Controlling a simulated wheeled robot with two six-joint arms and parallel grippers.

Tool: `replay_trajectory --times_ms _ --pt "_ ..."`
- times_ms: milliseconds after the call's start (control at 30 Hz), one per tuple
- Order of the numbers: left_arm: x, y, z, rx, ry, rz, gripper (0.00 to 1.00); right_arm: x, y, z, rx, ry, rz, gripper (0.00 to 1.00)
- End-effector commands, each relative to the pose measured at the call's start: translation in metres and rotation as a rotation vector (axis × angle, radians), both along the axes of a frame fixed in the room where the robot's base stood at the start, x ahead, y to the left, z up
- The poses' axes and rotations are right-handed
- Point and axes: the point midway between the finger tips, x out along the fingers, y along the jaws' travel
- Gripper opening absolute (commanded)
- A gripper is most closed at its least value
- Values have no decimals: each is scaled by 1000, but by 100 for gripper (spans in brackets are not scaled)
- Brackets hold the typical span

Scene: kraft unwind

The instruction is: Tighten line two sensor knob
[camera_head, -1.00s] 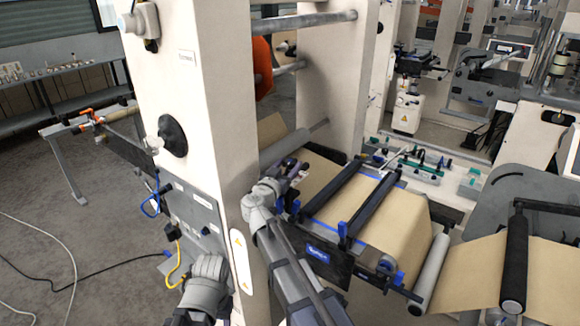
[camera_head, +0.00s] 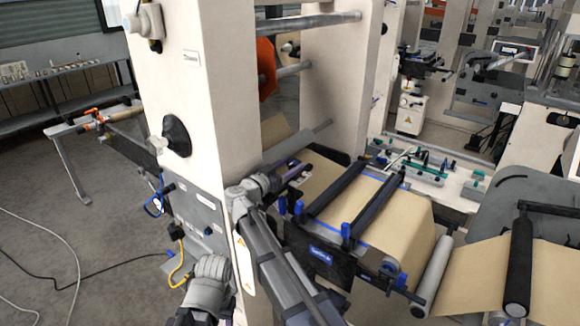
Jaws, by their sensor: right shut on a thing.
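My right gripper (camera_head: 292,176) reaches from its grey wrist to the dark sensor bracket beside the web, just right of the cream machine column. It is shut on a small dark part there, apparently the sensor knob; the fingers and wrist largely hide it, so its exact shape cannot be told. The brown kraft web (camera_head: 400,225) runs beneath the bracket and over the rollers. My left arm (camera_head: 207,283) shows at the bottom, left of the column; its fingers cannot be made out.
The cream column (camera_head: 205,95) stands close between my arms. A black round knob (camera_head: 176,136) and a grey panel (camera_head: 197,212) with blue and yellow cables are on its left side. Dark bars (camera_head: 375,210) with blue clamps cross the web. Open floor lies left.

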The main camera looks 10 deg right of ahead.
Motion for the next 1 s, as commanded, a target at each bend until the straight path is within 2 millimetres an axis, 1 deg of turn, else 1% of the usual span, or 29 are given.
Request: replay_trajectory --times_ms 67,100,367,800,1000 --pt "0 0 1 0 0 0 50 2 1 3 -10 -3 6 6" --pt "0 0 1 0 0 0 50 2 1 3 -10 -3 6 62" --pt "0 0 0 0 0 0 50 1 1 2 -7 -1 4 91" --pt "0 0 0 0 0 0 50 1 1 1 -4 -1 9 91" --pt "0 0 0 0 0 0 50 -5 -3 1 -3 -1 93 91"
